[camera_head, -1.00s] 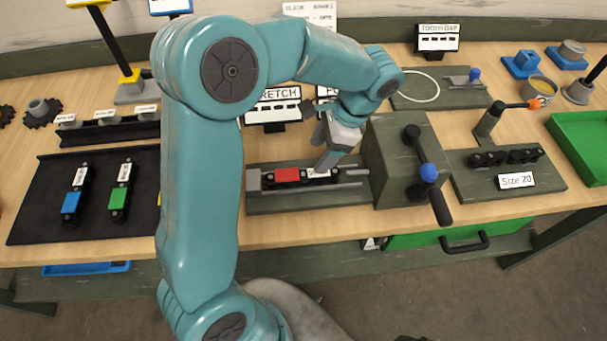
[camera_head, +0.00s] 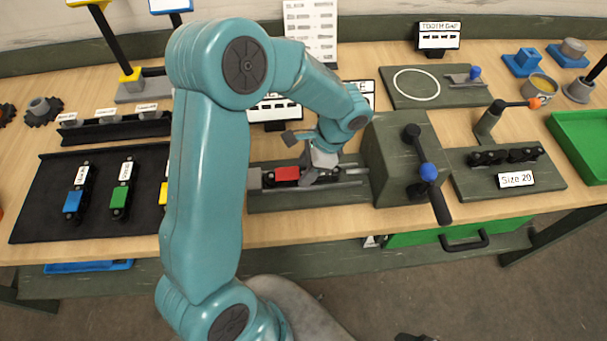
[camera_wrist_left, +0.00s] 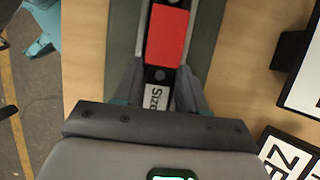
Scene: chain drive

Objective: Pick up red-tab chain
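The red-tab chain lies in the stretch fixture (camera_head: 262,202), its red tab (camera_head: 287,173) left of my left gripper (camera_head: 318,178). In the left wrist view the red tab (camera_wrist_left: 166,36) sits just beyond the fingertips, and a white "Size" label (camera_wrist_left: 157,97) lies between the fingers. My left gripper (camera_wrist_left: 161,78) points down over the chain, with one finger on each side. The fingers look apart, with narrow gaps beside the chain. In the head view the gripper hides the chain's right part. My right gripper is not in view.
A dark green block with a crank (camera_head: 428,172) stands right of the fixture. A black mat (camera_head: 45,205) at left holds chains with blue and green tabs. Signs (camera_head: 272,108) stand behind the fixture. A "Size 20" chain stand (camera_head: 545,180) is further right.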

